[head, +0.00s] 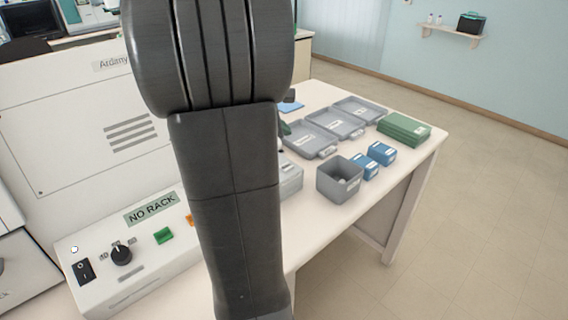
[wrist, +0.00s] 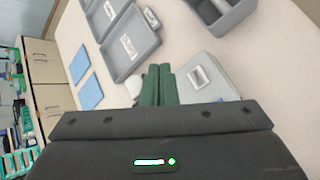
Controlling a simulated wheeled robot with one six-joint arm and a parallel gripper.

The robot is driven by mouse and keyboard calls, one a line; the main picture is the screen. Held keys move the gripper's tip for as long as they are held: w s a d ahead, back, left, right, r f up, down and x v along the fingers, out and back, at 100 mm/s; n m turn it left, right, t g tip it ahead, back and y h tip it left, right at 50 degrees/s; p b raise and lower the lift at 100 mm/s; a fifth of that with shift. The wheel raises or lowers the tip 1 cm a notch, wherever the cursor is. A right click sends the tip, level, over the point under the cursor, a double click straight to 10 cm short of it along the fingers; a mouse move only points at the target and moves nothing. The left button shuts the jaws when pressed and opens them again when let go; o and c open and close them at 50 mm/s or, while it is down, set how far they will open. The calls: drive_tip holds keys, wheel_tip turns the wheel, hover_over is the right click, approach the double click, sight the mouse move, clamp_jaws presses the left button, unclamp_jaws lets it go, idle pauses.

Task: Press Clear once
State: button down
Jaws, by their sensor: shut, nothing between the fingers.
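The control panel (head: 150,262) is on the front of the white machine at the left of the head view. It carries a display reading "NO RACK" (head: 151,209), a black rocker switch (head: 84,271), a black knob (head: 121,254) and a green button (head: 164,235). An orange button (head: 190,220) is partly hidden by my arm. I cannot read which button is Clear. My gripper (wrist: 159,72) shows in the wrist view with its two green fingers together and empty. It is over the table beside a grey device (wrist: 207,78), away from the panel.
Grey trays (head: 336,122), a green box (head: 404,129), blue boxes (head: 381,153) and an open grey bin (head: 339,182) stand on the table at right. My arm blocks the middle of the head view. The front right tabletop is bare.

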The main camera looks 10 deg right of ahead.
drive_tip(key=shift+f, duration=0.1)
drive_tip(key=b, duration=0.8)
approach(290, 163)
drive_tip(key=x, duration=0.5)
drive_tip(key=shift+w+d+r, duration=0.2)
drive_tip(key=shift+w+r, duration=0.05)
drive_tip(key=shift+r, duration=0.1)
idle(1.2)
drive_tip(key=shift+f, duration=0.4)
drive_tip(key=shift+f+b, duration=0.35)
drive_tip(key=shift+b, duration=0.2)
drive_tip(key=shift+r, duration=0.1)
idle(0.4)
drive_tip(key=shift+r+p, duration=0.7)
drive_tip(key=shift+r+p, duration=2.1)
drive_tip(key=shift+r, duration=0.4)
